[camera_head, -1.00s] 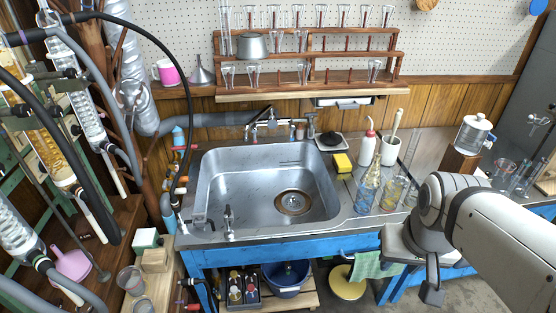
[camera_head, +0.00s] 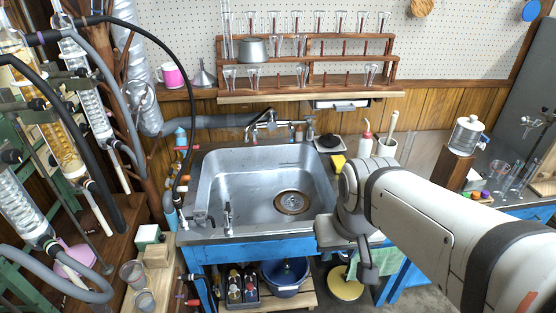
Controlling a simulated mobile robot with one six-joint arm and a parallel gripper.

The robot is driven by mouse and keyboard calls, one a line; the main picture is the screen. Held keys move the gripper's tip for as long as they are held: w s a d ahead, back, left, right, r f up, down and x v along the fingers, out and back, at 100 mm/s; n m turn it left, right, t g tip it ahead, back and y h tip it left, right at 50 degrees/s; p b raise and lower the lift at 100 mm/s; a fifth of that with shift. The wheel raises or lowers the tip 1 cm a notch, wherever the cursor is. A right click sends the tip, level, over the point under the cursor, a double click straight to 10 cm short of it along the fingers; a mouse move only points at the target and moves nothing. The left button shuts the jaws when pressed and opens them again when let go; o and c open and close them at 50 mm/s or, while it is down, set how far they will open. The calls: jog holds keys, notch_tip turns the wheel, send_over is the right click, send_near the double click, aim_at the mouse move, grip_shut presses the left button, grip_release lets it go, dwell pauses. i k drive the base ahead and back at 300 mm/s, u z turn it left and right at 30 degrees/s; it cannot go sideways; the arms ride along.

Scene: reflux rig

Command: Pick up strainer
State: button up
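A round metal piece with a brownish rim, which looks like the strainer (camera_head: 292,202), sits at the drain in the floor of the steel sink (camera_head: 240,199). It is small in view, so its exact form is hard to tell. My gripper (camera_head: 366,272) is in front of the counter, right of and lower in the picture than the strainer, apart from it. One dark finger hangs down clearly; whether the gripper is open or shut does not show. My arm hides the counter's right front part.
A faucet (camera_head: 262,121) stands behind the sink. A yellow sponge (camera_head: 338,163) and a squeeze bottle (camera_head: 366,140) are on the right, partly near my arm. Glass tubing and hoses crowd the left. The sink basin is otherwise clear.

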aim_at(293, 202)
jog(key=z, duration=0.05)
jog(key=i, duration=1)
jog(key=u, duration=0.05)
